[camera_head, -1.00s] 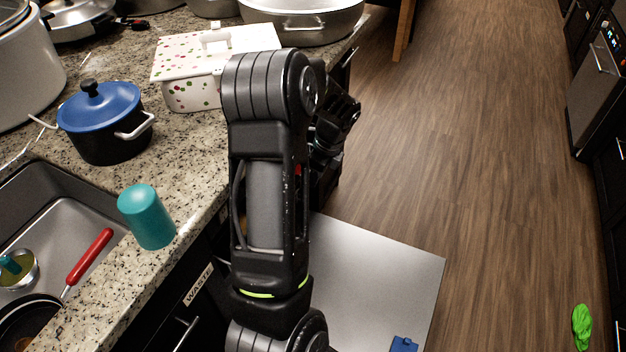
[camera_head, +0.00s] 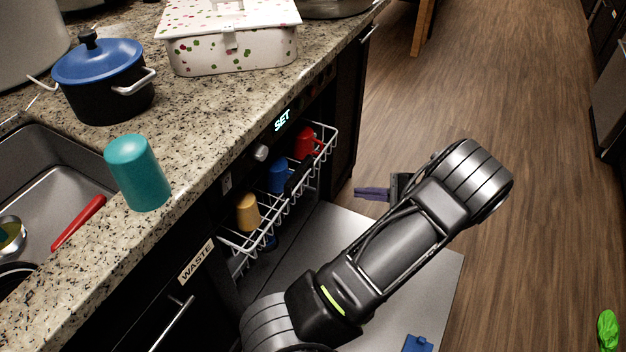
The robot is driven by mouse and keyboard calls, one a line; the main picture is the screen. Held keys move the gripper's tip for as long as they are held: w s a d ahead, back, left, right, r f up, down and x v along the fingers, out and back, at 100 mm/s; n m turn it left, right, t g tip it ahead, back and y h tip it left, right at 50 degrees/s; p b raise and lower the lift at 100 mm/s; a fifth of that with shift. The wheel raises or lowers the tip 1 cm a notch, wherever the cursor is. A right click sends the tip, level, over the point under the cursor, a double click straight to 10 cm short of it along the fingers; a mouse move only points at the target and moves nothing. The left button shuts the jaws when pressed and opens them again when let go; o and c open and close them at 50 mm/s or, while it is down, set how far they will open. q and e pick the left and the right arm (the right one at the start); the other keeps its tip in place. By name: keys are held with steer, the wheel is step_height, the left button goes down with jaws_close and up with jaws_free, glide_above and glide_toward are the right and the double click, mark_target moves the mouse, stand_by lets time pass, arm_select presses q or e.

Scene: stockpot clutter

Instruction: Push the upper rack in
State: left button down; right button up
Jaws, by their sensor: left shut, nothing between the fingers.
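The upper rack (camera_head: 279,214) is a white wire basket that sticks partly out of the dishwasher under the counter. It holds a red mug (camera_head: 304,143), a blue mug (camera_head: 278,176) and a yellow cup (camera_head: 247,212). My left gripper (camera_head: 358,193) is to the right of the rack, in front of it and apart from it, with its fingers pointing left toward it. The fingers look shut, with nothing held. My left forearm covers part of the open dishwasher door (camera_head: 325,232). My right gripper is not in view.
The granite counter edge overhangs the rack. A teal cup (camera_head: 138,174) stands near that edge, by the sink (camera_head: 62,172). A blue-lidded pot (camera_head: 102,85) and a spotted container (camera_head: 232,52) are farther back. The wooden floor at right is largely clear, with a green item (camera_head: 608,330).

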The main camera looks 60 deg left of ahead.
arm_select(q)
steer(key=r+n, duration=0.1)
steer(key=n, duration=0.1)
steer(key=r+n, duration=0.1)
steer(key=n, duration=0.2)
steer(key=a+r+n+g+y, duration=0.1)
steer(key=n, duration=0.1)
steer(key=shift+s+n, duration=0.3)
steer(key=shift+s, duration=0.1)
steer(key=shift+a, duration=0.15)
glide_toward(302, 172)
steer(key=x, duration=0.5)
steer(key=shift+s+a+f, duration=0.1)
steer(key=shift+f, duration=0.15)
steer(key=shift+s+a, duration=0.25)
steer(key=shift+a, duration=0.25)
